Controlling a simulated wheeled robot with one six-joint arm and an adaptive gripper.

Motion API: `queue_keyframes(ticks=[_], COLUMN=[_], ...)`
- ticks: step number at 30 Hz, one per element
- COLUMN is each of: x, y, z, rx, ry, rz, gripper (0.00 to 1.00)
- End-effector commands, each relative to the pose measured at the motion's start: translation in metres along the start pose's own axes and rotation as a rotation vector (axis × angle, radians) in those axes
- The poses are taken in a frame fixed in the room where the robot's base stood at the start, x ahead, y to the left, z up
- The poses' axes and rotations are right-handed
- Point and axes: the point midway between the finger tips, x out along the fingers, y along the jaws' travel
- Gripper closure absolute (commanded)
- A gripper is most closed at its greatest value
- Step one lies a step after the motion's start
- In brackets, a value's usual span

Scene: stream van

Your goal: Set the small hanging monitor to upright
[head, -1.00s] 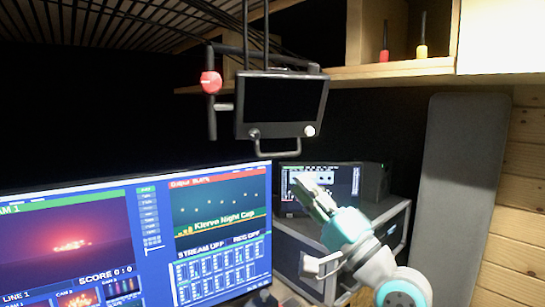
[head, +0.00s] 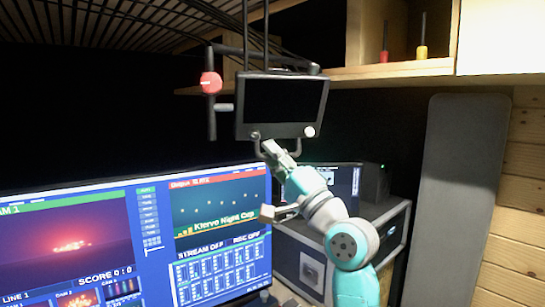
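The small hanging monitor (head: 282,100) has a dark, blank screen and hangs from a dark bracket with cables above. A red knob (head: 210,83) is on the left of the bracket. A white knob sits at the monitor's lower right corner, and a handle bar runs below its lower edge. The monitor looks tilted somewhat in its frame. My gripper (head: 270,149) is just under the monitor's lower edge, at the left part of the handle, and covers some of it. I cannot tell whether the fingers touch or enclose the handle.
A large lit screen (head: 215,262) stands at the lower left. A small lit screen (head: 345,182) and a grey case (head: 390,240) are behind my arm. A wooden shelf (head: 400,72) with two screwdrivers is at upper right. A tall grey panel (head: 455,190) stands at right.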

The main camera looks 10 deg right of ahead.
Motion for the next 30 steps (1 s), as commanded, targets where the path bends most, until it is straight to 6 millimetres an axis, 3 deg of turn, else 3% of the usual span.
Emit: queue_keyframes(ticks=[3,6,17,30], x=[0.000,0.000,-0.002,-0.020], y=[0.000,0.000,-0.001,-0.017], z=[0.000,0.000,0.001,0.009], rx=[0.000,0.000,0.005,0.092], ry=[0.000,0.000,-0.003,-0.002], rz=[0.000,0.000,0.014,0.226], gripper=[0.78,1.00,1.00,1.00])
